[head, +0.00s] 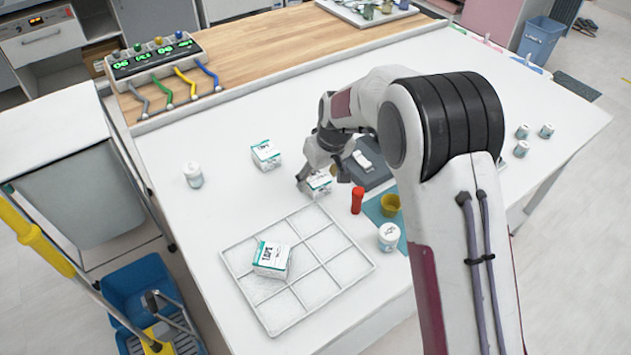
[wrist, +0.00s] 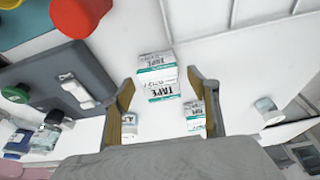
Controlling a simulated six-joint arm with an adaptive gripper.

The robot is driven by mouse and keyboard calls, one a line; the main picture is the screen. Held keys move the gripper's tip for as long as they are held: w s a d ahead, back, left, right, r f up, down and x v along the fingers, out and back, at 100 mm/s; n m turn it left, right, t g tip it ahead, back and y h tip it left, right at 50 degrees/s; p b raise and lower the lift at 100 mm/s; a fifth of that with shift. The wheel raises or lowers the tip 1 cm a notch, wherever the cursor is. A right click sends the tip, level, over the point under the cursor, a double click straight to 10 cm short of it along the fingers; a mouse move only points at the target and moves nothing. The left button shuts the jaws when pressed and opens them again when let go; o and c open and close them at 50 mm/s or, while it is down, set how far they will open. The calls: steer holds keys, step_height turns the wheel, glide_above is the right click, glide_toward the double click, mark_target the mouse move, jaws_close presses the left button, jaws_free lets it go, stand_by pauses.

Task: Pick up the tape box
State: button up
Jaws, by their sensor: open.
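Three white and green tape boxes show in the head view. One tape box (head: 319,184) is at my gripper (head: 323,178), on the white table. In the wrist view this tape box (wrist: 157,76) lies between the two fingers of my gripper (wrist: 162,84), with gaps on both sides. The fingers are open and do not grip it. A second tape box (head: 266,155) stands apart to the left. A third tape box (head: 271,258) sits in the divided tray (head: 232,262). My gripper partly hides the near box in the head view.
Close by on the right are a red cylinder (head: 357,200), a yellow cup (head: 390,205), a white jar (head: 388,237) and a grey pad (head: 376,177). A white bottle (head: 193,174) stands left. A timer unit (head: 150,57) is at the back. The table's left part is mostly clear.

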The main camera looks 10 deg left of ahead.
steer(key=shift+x, duration=1.4)
steer(key=c, duration=1.3)
